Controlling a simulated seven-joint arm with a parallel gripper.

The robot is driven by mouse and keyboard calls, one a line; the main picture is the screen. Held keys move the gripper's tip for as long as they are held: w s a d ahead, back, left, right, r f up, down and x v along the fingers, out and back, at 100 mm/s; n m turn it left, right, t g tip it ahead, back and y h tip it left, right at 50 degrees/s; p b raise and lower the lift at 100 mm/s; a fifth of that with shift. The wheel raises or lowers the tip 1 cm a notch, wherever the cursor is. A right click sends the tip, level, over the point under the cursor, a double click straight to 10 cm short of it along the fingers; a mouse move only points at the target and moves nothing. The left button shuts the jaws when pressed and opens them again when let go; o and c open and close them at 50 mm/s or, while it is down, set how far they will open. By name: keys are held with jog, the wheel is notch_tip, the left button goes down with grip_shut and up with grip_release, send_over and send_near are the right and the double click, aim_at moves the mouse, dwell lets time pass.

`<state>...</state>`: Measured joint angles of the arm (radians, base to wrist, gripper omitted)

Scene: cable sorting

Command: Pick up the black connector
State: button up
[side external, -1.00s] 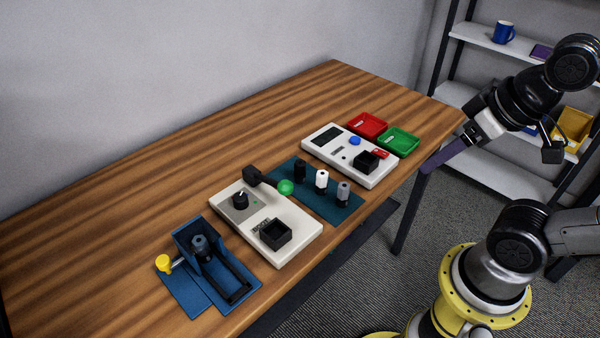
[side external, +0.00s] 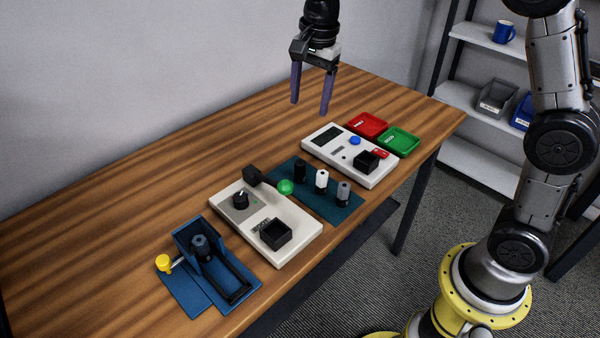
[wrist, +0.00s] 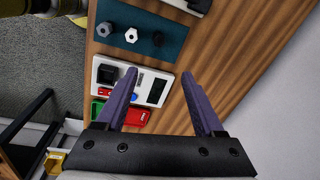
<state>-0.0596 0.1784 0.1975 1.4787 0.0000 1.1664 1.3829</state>
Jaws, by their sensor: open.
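The black connector (side external: 300,171) stands upright on the teal mat (side external: 331,208), at the left end of a row with a white connector (side external: 321,180) and a grey connector (side external: 343,193). In the wrist view the black connector (wrist: 158,39) is at the right of the row, near the top of the picture. My gripper (side external: 310,108) is open and empty, with its purple fingers pointing down. It hangs above the back part of the table, apart from the connectors. In the wrist view my gripper's fingers (wrist: 160,74) are spread wide.
A white panel (side external: 333,168) with a black socket and blue button lies right of the mat, with red (side external: 368,121) and green (side external: 408,139) trays beyond. Left of the mat are another white device (side external: 254,209) and a blue fixture (side external: 180,289). The table's back left is clear.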

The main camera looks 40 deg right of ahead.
jog(key=g, duration=0.1)
send_over(300, 162)
notch_tip(300, 162, down, 5)
notch_tip(300, 162, down, 9)
jog(key=shift+d+r, duration=0.1)
jog(key=shift+f, duration=3.1)
grip_shut()
